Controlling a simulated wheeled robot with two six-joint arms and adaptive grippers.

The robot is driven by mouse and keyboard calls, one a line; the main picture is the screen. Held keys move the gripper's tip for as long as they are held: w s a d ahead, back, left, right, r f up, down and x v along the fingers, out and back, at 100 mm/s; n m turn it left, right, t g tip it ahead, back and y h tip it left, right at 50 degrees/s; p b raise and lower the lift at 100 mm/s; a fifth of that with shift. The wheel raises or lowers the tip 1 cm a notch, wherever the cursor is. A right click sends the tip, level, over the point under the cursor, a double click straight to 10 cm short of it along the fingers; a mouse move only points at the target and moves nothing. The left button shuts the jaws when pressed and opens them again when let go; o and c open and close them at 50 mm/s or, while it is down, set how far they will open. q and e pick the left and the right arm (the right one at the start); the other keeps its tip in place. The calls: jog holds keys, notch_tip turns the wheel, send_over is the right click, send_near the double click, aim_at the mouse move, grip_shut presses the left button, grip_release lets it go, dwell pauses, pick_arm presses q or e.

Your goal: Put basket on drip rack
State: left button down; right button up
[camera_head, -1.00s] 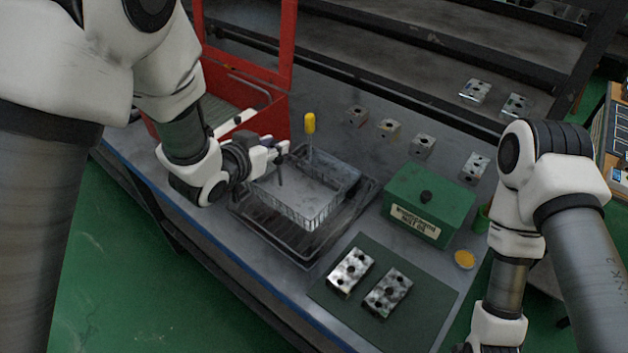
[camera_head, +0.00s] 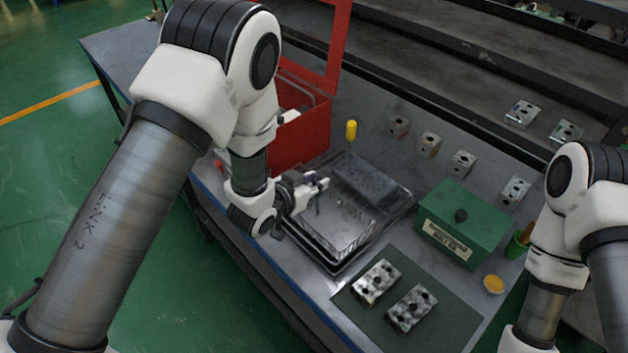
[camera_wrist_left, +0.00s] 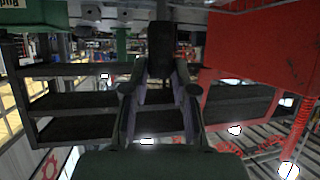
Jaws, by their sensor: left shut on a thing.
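The wire basket (camera_head: 345,232) is a pale mesh box over the front left part of the dark drip rack (camera_head: 337,270). It looks low over the rack; I cannot tell whether it rests fully on it. My left gripper (camera_head: 320,188) is shut on the basket at its far left side. In the left wrist view my left gripper's fingers (camera_wrist_left: 160,100) show in the middle, and I cannot make out the basket there. My right arm shows at the right edge, but its gripper is out of view.
A red open-lidded box (camera_head: 300,135) stands behind the left gripper. A yellow-handled tool (camera_head: 351,131) stands upright behind the rack. A green box (camera_head: 462,222) is to the right, and metal valve blocks (camera_head: 411,308) lie on a green mat (camera_head: 450,330) in front.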

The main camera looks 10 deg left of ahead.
pick_arm(q)
jog(key=c, duration=0.9)
grip_release()
jog(key=shift+r, duration=0.15)
jog(key=p+v, duration=0.2)
jog(key=v, duration=1)
jog(key=s+a+f+n+g+y, duration=0.2)
jog(key=s+a+f+g, duration=0.15)
jog(key=s+f, duration=0.4)
jog(key=s+a+f+n+g+y, duration=0.15)
jog(key=s+f+g, duration=0.25)
jog(key=f, duration=0.6)
jog(key=s+a+f+g, duration=0.1)
jog(key=s+f, duration=0.1)
jog(key=s, duration=0.2)
jog(key=s+a+f+n+g+y, duration=0.1)
jog(key=s+f+g, duration=0.1)
jog(key=s, duration=0.2)
jog(key=s+a+f+g, duration=0.1)
jog(key=s+f, duration=0.1)
jog(key=s, duration=0.2)
jog(key=shift+s+f+g, duration=0.1)
jog(key=shift+f+g, duration=0.05)
jog(key=shift+g, duration=0.1)
